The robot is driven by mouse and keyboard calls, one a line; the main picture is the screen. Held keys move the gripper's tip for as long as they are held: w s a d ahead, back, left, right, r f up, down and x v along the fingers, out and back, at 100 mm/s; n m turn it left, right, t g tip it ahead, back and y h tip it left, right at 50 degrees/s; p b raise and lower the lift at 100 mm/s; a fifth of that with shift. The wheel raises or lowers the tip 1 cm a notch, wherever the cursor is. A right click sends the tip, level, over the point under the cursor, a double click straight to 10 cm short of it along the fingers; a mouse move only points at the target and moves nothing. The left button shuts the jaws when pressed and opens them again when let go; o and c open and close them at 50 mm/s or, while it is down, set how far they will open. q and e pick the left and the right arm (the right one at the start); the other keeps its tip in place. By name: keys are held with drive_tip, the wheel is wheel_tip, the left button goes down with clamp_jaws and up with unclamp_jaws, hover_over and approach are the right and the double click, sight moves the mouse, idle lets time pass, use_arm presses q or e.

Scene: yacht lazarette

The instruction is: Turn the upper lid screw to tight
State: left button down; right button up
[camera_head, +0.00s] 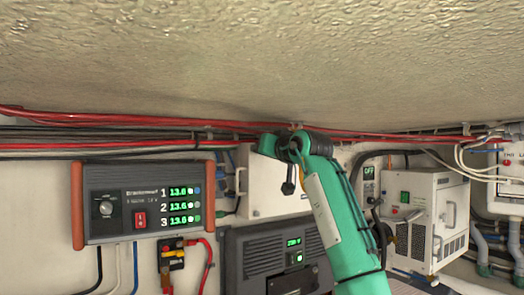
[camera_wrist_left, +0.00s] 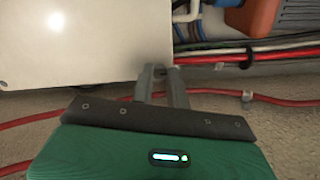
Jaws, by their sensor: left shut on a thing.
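The white box (camera_head: 262,195) with a plain front is on the wall behind my arm, and it fills the upper left of the left wrist view (camera_wrist_left: 70,45). My left gripper (camera_head: 264,142) is at the box's upper left corner, just under the cable run. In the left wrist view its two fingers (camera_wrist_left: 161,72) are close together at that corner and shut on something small. The upper lid screw cannot be made out; the fingers hide that spot. My right gripper is not in view.
Red and black cables (camera_head: 100,128) run along the wall top, close to my gripper. A grey charger with orange ends (camera_head: 120,218) is at left. A dark panel unit (camera_head: 262,255) is below the box, and a vented white unit (camera_head: 412,232) is at right.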

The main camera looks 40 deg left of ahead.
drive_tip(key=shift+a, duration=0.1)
use_arm(q)
drive_tip(key=shift+r+m+p, duration=0.1)
drive_tip(key=shift+m+p, duration=0.75)
drive_tip(key=shift+m, duration=8.15)
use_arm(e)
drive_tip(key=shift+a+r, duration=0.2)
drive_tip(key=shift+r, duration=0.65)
use_arm(q)
drive_tip(key=c, duration=1.4)
unclamp_jaws()
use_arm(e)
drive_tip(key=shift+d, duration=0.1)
use_arm(q)
drive_tip(key=shift+o, duration=0.2)
